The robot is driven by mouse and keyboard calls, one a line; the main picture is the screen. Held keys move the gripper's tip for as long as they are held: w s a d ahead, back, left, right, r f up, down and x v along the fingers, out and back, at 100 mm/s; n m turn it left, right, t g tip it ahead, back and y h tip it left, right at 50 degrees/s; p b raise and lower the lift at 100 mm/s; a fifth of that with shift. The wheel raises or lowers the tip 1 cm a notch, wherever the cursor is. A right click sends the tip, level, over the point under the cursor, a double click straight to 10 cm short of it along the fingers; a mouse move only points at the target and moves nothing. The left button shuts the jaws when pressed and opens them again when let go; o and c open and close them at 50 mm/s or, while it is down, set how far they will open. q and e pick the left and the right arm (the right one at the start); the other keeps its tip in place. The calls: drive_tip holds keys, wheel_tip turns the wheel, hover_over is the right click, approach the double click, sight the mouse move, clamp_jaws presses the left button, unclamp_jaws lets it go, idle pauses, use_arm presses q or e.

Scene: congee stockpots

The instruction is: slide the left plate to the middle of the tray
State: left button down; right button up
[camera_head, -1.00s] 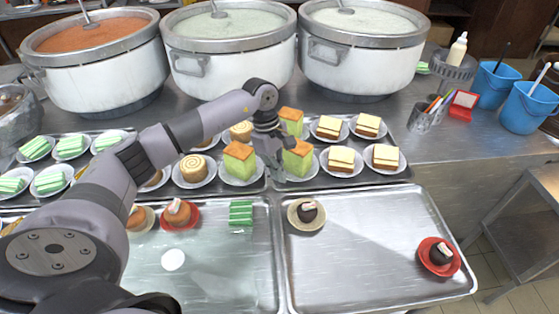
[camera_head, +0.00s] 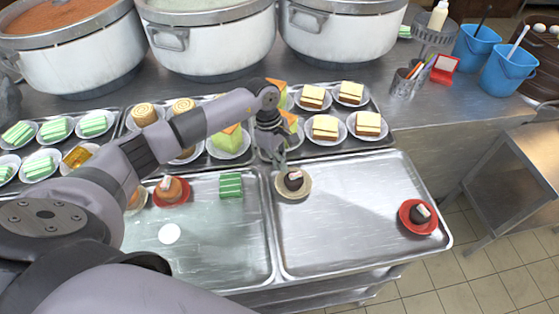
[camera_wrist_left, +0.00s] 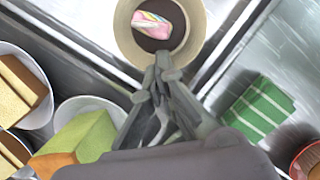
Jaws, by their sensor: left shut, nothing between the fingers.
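The right-hand metal tray (camera_head: 345,228) holds two plates. The right plate (camera_head: 418,217) is red with a dark cake and sits at the right side. My left gripper (camera_head: 279,161) is just behind the beige plate, fingers pointing down. In the left wrist view the shut, empty fingers (camera_wrist_left: 162,72) are at the rim of the beige plate (camera_wrist_left: 128,38); I cannot tell whether they touch it. My right gripper is not in view.
Trays of plated cakes lie behind, then large pots (camera_head: 210,40). The middle of the right-hand tray is clear.

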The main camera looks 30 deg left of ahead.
use_arm(q)
drive_tip(key=d+b, duration=0.1)
drive_tip(key=d, duration=0.3)
drive_tip(key=s+d+b, duration=0.1)
drive_tip(key=d+b, duration=0.1)
drive_tip(key=d, duration=0.2)
drive_tip(key=d+b, duration=0.1)
drive_tip(key=d, duration=0.3)
drive_tip(key=shift+s+f+b, duration=0.15)
drive_tip(key=shift+s+b, duration=0.05)
drive_tip(key=shift+b, duration=0.2)
drive_tip(key=shift+s+d, duration=0.1)
drive_tip(key=shift+d, duration=0.4)
drive_tip(key=shift+r, duration=0.2)
